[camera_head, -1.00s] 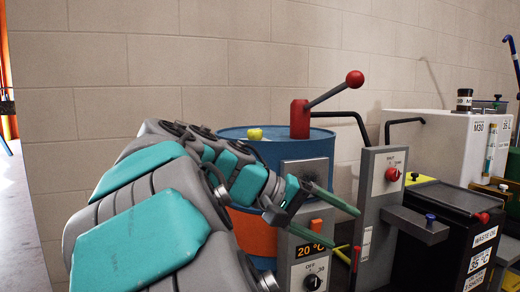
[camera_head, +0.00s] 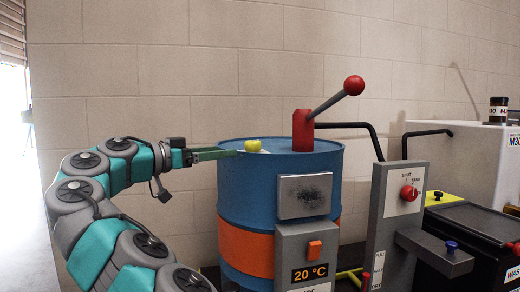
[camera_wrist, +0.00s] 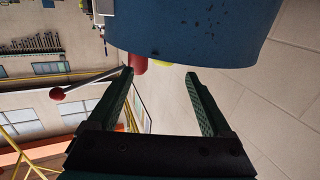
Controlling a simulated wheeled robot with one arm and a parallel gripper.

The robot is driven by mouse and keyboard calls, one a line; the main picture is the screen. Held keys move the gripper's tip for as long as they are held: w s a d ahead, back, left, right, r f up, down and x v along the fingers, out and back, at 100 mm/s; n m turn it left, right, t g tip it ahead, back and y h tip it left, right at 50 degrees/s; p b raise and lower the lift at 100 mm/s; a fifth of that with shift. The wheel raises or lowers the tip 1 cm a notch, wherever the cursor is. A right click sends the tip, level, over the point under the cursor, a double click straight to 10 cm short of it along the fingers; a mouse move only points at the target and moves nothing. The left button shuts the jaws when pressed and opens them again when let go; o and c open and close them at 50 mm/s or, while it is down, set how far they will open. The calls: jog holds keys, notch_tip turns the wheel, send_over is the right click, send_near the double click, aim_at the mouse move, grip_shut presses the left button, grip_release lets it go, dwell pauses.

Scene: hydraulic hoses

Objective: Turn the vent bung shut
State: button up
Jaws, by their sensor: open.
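The vent bung (camera_head: 253,146) is a small yellow knob on the left part of the blue drum's top (camera_head: 232,185). My gripper (camera_head: 236,153) comes in level from the left, its green fingertips at the drum's rim, just left of the bung. In the wrist view my gripper (camera_wrist: 160,74) is open and empty, with fingers wide apart. There the bung (camera_wrist: 163,64) shows as a yellow sliver between and beyond the fingertips, mostly hidden by the drum (camera_wrist: 190,30). I cannot tell if a fingertip touches it.
A red pump post (camera_head: 303,131) with a red-knobbed lever stands on the drum right of the bung. A control box reading 20 °C (camera_head: 308,255) is on the drum's front. A grey valve panel (camera_head: 398,205) stands right. The wall behind is bare.

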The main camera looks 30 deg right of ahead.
aim_at(246, 149)
jog(key=w+d, duration=0.1)
jog(key=d, duration=0.2)
jog(key=w+d, duration=0.1)
jog(key=d, duration=0.3)
jog(key=w+d, duration=0.1)
jog(key=d, duration=0.3)
jog(key=shift+d+f, duration=0.1)
jog(key=shift+d, duration=0.05)
grip_shut()
jog(key=shift+t, duration=0.3)
